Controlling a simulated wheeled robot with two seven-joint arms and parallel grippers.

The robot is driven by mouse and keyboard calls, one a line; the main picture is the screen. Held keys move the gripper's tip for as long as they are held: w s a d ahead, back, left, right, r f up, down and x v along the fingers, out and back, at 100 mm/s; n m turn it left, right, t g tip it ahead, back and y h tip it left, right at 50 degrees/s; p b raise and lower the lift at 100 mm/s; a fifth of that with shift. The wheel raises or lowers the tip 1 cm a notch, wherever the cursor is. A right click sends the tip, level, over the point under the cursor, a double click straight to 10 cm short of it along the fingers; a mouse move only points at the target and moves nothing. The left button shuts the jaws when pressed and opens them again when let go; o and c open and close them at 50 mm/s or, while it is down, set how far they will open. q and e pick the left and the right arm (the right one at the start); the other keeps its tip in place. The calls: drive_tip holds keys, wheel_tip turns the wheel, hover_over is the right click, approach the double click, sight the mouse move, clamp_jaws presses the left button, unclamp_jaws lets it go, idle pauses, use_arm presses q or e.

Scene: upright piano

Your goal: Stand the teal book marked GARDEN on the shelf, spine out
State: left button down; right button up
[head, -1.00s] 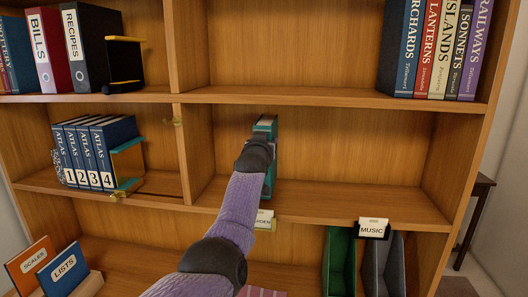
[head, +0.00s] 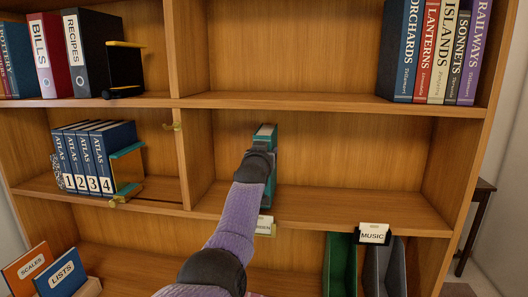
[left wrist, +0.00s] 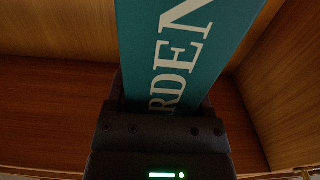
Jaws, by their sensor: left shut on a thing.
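The teal book (head: 265,133) marked GARDEN is upright in the middle bay of the shelf unit, its spine toward me. My left gripper (head: 258,158) is shut on it from the front and covers much of the spine in the head view. In the left wrist view the spine of the teal book (left wrist: 183,50) shows the white letters "RDEN" between the jaws of my left gripper (left wrist: 165,110). The book's foot is close to the shelf board (head: 345,205); I cannot tell whether it touches. My right gripper is not in view.
A GARDEN card, partly hidden (head: 264,226), and a MUSIC card (head: 373,234) hang on the shelf's front edge. An upright divider (head: 197,155) stands left of the book; several atlases (head: 95,155) are beyond it. The bay is empty right of the book.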

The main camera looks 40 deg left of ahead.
use_arm(q)
drive_tip(key=shift+f, duration=0.5)
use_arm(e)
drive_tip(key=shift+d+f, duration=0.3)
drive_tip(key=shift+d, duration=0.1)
use_arm(q)
unclamp_jaws()
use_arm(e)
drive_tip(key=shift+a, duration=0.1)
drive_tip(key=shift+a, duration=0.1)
use_arm(q)
drive_tip(key=v, duration=1)
drive_tip(key=shift+p, duration=0.4)
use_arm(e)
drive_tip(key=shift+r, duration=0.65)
